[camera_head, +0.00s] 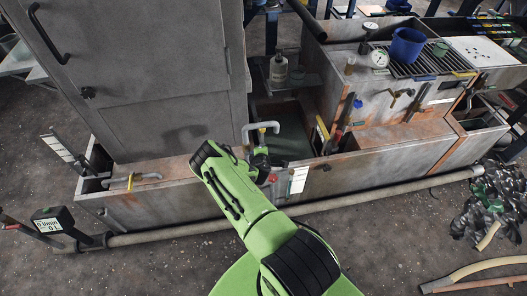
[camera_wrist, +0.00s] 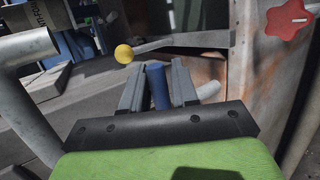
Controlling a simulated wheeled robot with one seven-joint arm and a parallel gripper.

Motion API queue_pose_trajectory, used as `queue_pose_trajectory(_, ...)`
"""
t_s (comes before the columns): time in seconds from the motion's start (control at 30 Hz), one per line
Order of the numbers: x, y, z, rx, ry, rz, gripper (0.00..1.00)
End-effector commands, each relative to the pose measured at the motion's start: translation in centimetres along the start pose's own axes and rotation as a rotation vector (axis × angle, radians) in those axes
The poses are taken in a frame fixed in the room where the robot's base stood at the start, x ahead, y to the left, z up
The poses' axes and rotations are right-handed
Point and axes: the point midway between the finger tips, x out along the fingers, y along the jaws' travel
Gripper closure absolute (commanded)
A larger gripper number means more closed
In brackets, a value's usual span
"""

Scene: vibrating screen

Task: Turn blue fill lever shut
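In the wrist view a blue cylindrical handle (camera_wrist: 158,87), which looks like the blue fill lever's grip, stands between the two grey fingers of my gripper (camera_wrist: 159,75). The fingers flank it closely. I cannot tell whether both touch it. The rest of the lever is hidden. In the head view my gripper (camera_head: 262,160) is at the front wall of the tank, by a bent grey pipe, and my green arm hides the handle.
A yellow ball knob (camera_wrist: 124,54) on a metal lever lies just beyond the fingertips. A red star knob (camera_wrist: 288,19) is at upper right. A grey pipe (camera_wrist: 22,110) runs close on the left. A bent grey pipe (camera_head: 262,127) rises beside my gripper.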

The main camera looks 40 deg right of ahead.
Motion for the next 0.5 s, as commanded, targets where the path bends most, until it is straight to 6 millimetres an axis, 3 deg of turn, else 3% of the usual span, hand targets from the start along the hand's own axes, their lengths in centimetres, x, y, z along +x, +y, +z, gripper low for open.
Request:
queue_pose_trajectory(0.17,-0.2,0.1,0.1,-0.002,-0.002,0.000,0.71)
queue_pose_trajectory(0.27,-1.6,0.1,0.1,-0.001,-0.003,-0.001,0.71)
queue_pose_trajectory(0.5,-8.2,0.2,0.0,-0.005,0.000,-0.005,0.71)
